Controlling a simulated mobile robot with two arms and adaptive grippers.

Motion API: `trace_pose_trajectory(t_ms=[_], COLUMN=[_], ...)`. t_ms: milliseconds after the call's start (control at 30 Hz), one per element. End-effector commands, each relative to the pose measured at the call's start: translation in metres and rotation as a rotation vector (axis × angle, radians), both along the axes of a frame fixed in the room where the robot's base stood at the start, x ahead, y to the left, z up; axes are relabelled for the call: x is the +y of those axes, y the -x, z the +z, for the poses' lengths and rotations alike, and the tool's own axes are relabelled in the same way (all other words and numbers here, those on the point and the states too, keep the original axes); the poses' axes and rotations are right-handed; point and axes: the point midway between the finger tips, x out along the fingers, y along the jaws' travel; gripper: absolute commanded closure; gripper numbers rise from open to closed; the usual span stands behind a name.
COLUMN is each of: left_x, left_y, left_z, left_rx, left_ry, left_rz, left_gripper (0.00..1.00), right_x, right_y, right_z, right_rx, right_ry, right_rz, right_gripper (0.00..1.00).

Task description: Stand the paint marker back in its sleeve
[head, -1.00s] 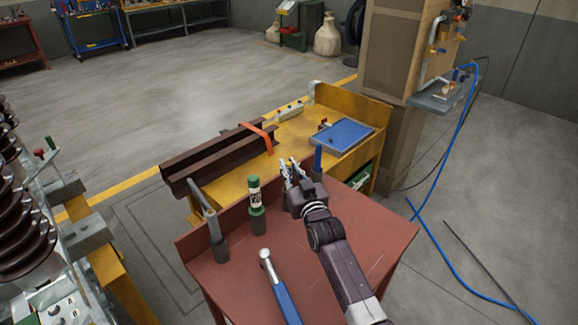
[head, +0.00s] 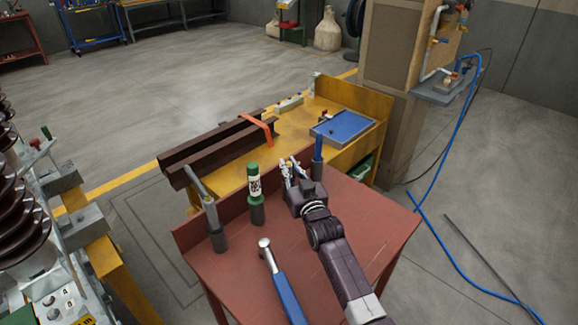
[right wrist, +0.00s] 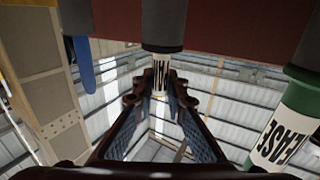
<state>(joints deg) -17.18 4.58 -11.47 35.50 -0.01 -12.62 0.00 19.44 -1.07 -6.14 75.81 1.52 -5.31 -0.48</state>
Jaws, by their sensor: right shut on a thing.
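My right gripper (head: 291,168) is over the red table, between the green-capped marker and the blue upright thing. In the right wrist view, its fingers (right wrist: 160,95) are shut on a slim piece with a white label and black lettering, which I take as the paint marker (right wrist: 160,72). A dark grey cylinder with a lighter rim, seemingly the sleeve (right wrist: 162,25), is in line with it against the red table. The picture there is upside down. I cannot tell whether the marker's end is inside the sleeve. In the head view the gripper hides both. My left gripper is out of view.
A green-capped, white-labelled marker (head: 254,182) stands in a grey holder close by; a blue upright thing (head: 318,150) is on the other side. A grey tool (head: 205,200) leans in another holder.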

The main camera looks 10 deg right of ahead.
Motion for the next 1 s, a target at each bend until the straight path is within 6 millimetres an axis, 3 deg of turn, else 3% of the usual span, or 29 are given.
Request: trace_pose_trajectory(t_ms=[133,167,333,733,1000], left_x=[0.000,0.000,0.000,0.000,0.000], left_y=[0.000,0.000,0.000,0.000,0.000], left_z=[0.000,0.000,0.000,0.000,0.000], left_rx=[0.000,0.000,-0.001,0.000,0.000], left_ry=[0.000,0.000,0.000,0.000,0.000], left_rz=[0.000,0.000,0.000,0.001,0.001], left_gripper=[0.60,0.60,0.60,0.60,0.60], right_x=[0.000,0.000,0.000,-0.001,-0.005], right_y=[0.000,0.000,0.000,0.005,0.041], right_z=[0.001,0.001,0.001,0.000,-0.001], right_rx=[0.000,0.000,0.000,0.000,0.002], right_ry=[0.000,0.000,0.000,0.000,0.000], right_rz=[0.000,0.000,0.000,0.000,0.000], right_gripper=[1.00,0.86,0.68,0.68,0.68])
